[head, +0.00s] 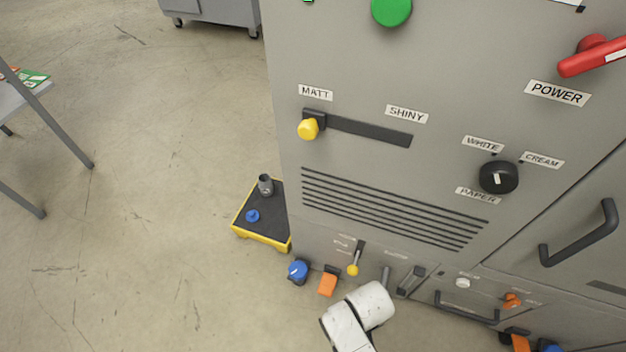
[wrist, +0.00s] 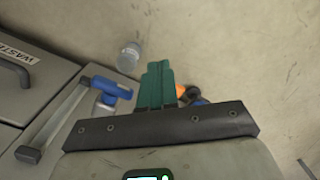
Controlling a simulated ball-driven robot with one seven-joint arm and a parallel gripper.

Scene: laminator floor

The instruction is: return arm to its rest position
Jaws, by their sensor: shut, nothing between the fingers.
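My arm (head: 358,316) shows in the head view as a white link at the bottom, in front of the lower part of the grey laminator (head: 400,60). My gripper is not clearly seen in that view. In the wrist view the green fingers of my gripper (wrist: 157,84) are pressed together with nothing between them. They point over the concrete floor, beside a grey cabinet front.
The wrist view shows a blue-handled lever (wrist: 110,86), a clear container (wrist: 129,56) and an orange item (wrist: 181,91) near the fingers. The head view shows a yellow-edged platform (head: 262,236), a blue knob (head: 298,270) and free floor left.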

